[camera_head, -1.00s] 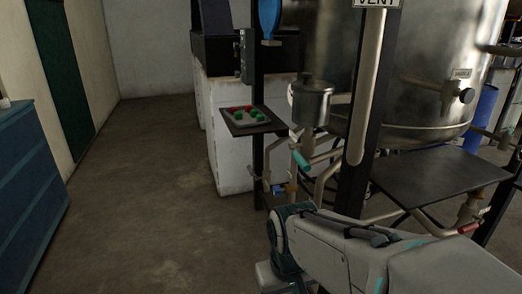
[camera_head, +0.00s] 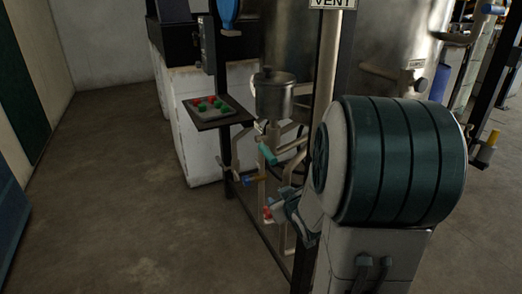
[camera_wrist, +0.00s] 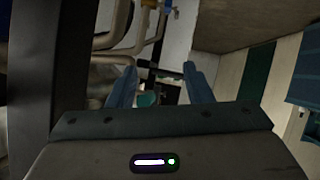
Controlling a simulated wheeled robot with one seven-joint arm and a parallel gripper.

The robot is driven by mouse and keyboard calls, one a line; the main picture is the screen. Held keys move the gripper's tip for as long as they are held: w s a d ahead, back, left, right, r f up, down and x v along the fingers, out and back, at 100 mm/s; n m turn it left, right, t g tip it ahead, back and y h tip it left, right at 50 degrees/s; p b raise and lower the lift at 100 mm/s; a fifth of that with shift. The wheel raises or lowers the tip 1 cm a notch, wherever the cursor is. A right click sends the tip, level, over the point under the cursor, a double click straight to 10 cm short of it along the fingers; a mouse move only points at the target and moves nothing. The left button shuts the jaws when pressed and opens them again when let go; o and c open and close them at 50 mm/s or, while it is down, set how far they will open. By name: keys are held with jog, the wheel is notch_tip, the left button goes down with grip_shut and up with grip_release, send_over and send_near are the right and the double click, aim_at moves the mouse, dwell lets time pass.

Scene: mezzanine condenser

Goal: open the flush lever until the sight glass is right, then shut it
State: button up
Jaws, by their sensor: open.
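Several valve handles show on the pipework in the head view: a teal handle (camera_head: 290,150) below a small steel pot (camera_head: 273,94), a blue handle (camera_head: 254,180) on the lower left, and a red one (camera_head: 267,213) lower down. I cannot tell which is the flush lever. No sight glass can be made out for sure. My gripper is open in the wrist view (camera_wrist: 161,84), its two blue fingers apart and pointing at the pipes. A small teal part (camera_wrist: 147,100) shows between them, seemingly beyond the fingers. In the head view my arm hides much of the right side.
A button panel (camera_head: 209,104) with red and green buttons sits on a dark shelf left of the pot. A dark frame post (camera_head: 220,80) stands by it. A large steel tank (camera_head: 385,50) and a VENT pipe (camera_head: 326,70) stand behind my arm. The floor (camera_head: 110,190) at left is clear.

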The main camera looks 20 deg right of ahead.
aim_at(274, 160)
notch_tip(274, 160, up, 5)
jog(key=d+t+y+p, duration=0.2)
jog(key=d+t, duration=0.1)
jog(key=t, duration=0.3)
jog(key=shift+n, duration=0.3)
jog(key=w, duration=1.3)
jog(key=shift+w+a+r, duration=0.1)
jog(key=shift+w+a, duration=0.1)
jog(key=shift+a, duration=0.1)
jog(key=shift+b, duration=0.3)
grip_shut()
